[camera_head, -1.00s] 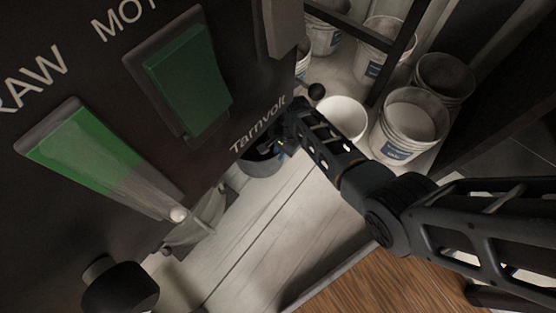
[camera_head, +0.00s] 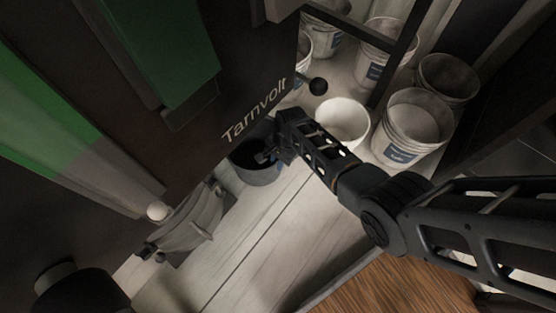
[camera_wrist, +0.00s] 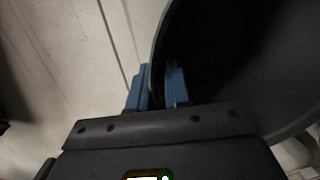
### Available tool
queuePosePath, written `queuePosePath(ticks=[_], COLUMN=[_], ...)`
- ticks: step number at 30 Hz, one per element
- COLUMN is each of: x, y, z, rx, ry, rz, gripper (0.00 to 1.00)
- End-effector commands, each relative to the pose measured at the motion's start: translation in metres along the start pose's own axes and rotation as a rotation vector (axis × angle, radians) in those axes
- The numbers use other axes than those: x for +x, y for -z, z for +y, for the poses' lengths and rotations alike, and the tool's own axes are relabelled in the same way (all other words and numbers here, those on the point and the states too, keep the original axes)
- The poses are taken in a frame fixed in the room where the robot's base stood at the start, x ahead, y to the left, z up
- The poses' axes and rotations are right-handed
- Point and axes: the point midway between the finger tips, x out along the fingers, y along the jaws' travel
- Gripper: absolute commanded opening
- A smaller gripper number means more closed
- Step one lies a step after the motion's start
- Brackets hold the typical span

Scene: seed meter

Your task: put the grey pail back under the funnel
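The grey pail (camera_head: 262,173) stands by the lower edge of the dark machine in the head view, its dark mouth facing up. In the wrist view the pail (camera_wrist: 157,50) fills the right side, with its wall passing between my two blue fingers. My gripper (camera_wrist: 157,88) appears closed on that wall, one finger outside and one inside. In the head view my gripper (camera_head: 272,157) is at the pail's rim, partly hidden by my arm. A pale, funnel-like metal piece (camera_head: 190,232) shows below the machine, left of the pail and apart from it. Whether the pail touches the boards is unclear.
The dark machine (camera_head: 240,75) with green windows overhangs on the left, with a black ball knob (camera_head: 318,86) near its corner. A white bucket (camera_head: 345,117) and a labelled bucket (camera_head: 411,122) stand behind my arm. Pale boards (camera_head: 250,250) in front are clear.

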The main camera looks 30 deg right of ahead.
Motion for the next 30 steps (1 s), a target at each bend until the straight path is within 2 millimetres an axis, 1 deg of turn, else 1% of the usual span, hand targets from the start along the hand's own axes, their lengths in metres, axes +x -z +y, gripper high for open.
queuePosePath(ticks=[1,4,5,11,14,17,20,27,30], x=[0.000,0.000,0.000,0.000,-0.004,-0.015,-0.033,-0.083,-0.100], y=[0.000,0.000,0.000,0.000,-0.001,-0.001,-0.001,-0.002,-0.001], z=[0.000,0.000,0.000,0.000,0.000,-0.001,-0.001,-0.001,0.000], rx=[0.000,0.000,0.000,0.000,0.000,0.000,0.001,0.000,0.000], ry=[0.000,0.000,0.000,0.000,0.000,0.000,0.001,0.001,0.000], rz=[0.000,0.000,0.000,0.000,0.000,0.000,0.001,0.000,0.000], gripper=[0.23,0.32,0.34,0.34,0.34,0.34,0.34,0.34,0.34])
